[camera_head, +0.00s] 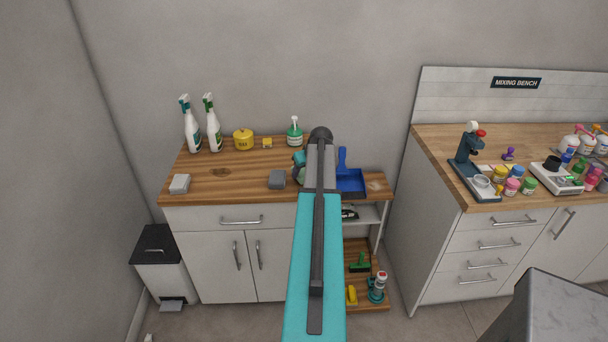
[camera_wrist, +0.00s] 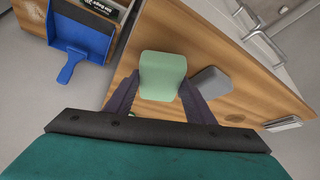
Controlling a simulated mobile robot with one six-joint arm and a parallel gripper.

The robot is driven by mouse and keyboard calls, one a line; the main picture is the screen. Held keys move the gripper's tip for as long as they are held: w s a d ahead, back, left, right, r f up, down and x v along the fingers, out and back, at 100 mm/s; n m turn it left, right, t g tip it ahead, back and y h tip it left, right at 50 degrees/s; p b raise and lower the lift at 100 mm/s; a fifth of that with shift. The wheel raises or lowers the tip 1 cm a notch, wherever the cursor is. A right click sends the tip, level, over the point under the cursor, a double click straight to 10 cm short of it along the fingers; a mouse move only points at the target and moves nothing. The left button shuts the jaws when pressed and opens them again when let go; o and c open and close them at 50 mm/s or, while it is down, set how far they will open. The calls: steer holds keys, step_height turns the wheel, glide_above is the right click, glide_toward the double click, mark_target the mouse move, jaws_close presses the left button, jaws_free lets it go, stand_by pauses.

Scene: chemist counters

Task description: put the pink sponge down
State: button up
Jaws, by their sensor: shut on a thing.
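No pink sponge shows in either view. A pale green sponge-like block (camera_wrist: 162,70) sits between the two dark fingers of my gripper (camera_wrist: 160,88) in the wrist view. My gripper is shut on this block, above the wooden counter top (camera_wrist: 222,48). I cannot tell whether the block touches the wood. In the head view my arm hides most of the gripper and the block, near the right part of the counter (camera_head: 225,187).
A grey block (camera_head: 277,180) lies close beside my gripper. A blue dustpan (camera_head: 350,182) is to its right. Spray bottles (camera_head: 192,135), a yellow pot (camera_head: 243,139) and a green pump bottle (camera_head: 295,136) stand behind. The counter's middle left is clear.

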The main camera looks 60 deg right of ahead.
steer(key=shift+f+p, duration=0.35)
steer(key=shift+f, duration=0.65)
steer(key=shift+f, duration=0.2)
steer(key=o, duration=1)
steer(key=shift+r, duration=0.2)
steer(key=shift+b+v, duration=1.65)
steer(key=shift+v, duration=4.35)
